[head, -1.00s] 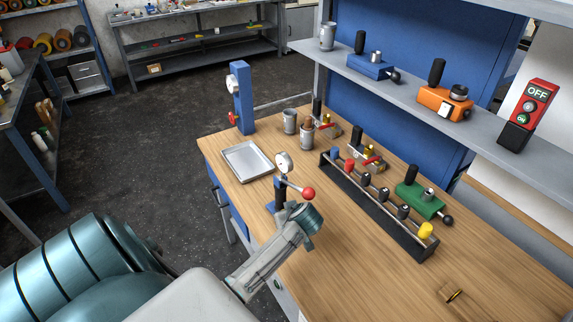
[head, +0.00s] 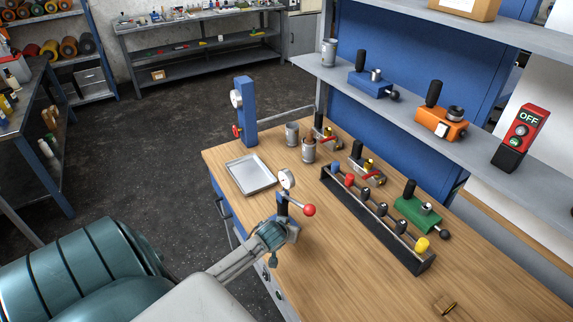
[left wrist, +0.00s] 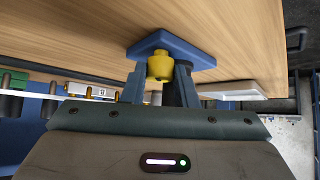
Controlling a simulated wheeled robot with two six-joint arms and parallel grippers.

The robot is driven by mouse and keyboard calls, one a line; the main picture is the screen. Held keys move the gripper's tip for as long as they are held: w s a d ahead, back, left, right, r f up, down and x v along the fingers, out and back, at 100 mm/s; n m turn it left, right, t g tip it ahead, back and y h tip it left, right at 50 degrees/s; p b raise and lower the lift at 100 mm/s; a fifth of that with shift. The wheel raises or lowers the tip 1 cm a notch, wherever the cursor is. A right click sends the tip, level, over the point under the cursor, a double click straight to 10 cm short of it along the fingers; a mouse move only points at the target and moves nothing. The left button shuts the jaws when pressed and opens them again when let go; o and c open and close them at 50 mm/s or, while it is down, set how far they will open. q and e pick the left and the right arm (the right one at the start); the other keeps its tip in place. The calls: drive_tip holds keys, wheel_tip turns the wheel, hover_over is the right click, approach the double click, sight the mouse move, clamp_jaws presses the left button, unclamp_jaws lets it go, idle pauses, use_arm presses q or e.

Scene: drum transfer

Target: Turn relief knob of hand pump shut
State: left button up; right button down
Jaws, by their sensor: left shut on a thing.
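The hand pump (head: 283,203) stands near the table's front edge, with a blue body, a round white gauge on top and a lever ending in a red ball. In the left wrist view its blue base (left wrist: 195,55) shows, with the yellow relief knob (left wrist: 160,66) in front of it. My left gripper (head: 284,229) is at the pump's lower part in the head view. In the left wrist view the left gripper (left wrist: 160,76) is shut on the yellow knob, one finger on each side. The knob is hidden in the head view. My right gripper is not in view.
A metal tray (head: 231,182) lies behind the pump. A black rack (head: 410,259) with several coloured knobs stands to the right. A blue post with a gauge (head: 245,112) stands at the far corner. Bare tabletop (head: 335,265) lies right of the gripper.

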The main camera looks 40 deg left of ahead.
use_arm(q)
drive_tip(key=shift+a+m+t+h+p, duration=0.2)
drive_tip(key=shift+m+t+h+p, duration=0.25)
drive_tip(key=shift+m+h, duration=0.65)
drive_tip(key=shift+m, duration=0.5)
drive_tip(key=o, duration=1)
drive_tip(key=shift+d+n, duration=0.1)
drive_tip(key=shift+n, duration=0.2)
